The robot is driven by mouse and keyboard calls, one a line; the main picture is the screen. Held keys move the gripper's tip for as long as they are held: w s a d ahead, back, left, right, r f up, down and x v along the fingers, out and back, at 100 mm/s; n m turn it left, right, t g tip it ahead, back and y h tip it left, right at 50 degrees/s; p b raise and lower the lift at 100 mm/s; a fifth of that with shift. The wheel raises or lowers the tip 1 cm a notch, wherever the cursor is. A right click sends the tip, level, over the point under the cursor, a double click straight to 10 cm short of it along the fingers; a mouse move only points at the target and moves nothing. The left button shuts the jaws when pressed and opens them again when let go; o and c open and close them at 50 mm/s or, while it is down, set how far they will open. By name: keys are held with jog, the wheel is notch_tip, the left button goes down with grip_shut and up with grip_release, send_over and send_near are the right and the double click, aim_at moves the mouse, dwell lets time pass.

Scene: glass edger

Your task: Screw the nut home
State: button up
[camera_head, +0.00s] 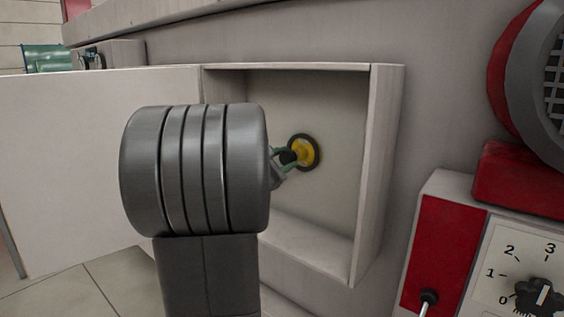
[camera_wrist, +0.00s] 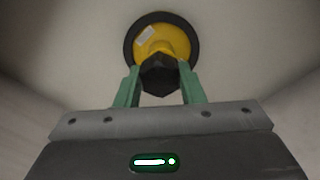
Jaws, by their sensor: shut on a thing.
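The dark hexagonal nut (camera_wrist: 160,76) sits in front of a yellow hub with a black round rim (camera_wrist: 133,38) on the back wall of an open box. My gripper (camera_wrist: 160,88) has its two green fingers on either side of the nut, shut on it. In the head view, the yellow hub (camera_head: 304,152) shows inside the box, and my gripper (camera_head: 284,162) reaches it from the left. My arm hides part of the gripper and the left of the box there. The thread behind the nut is hidden.
The box's right wall (camera_head: 378,170) and its floor (camera_head: 310,245) stand close around the gripper. An open white door (camera_head: 70,150) extends to the left. A red and white control panel (camera_head: 470,250) with a dial and switch stands at the right.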

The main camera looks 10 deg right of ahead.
jog(key=shift+w+d, duration=0.3)
jog(key=shift+d, duration=0.15)
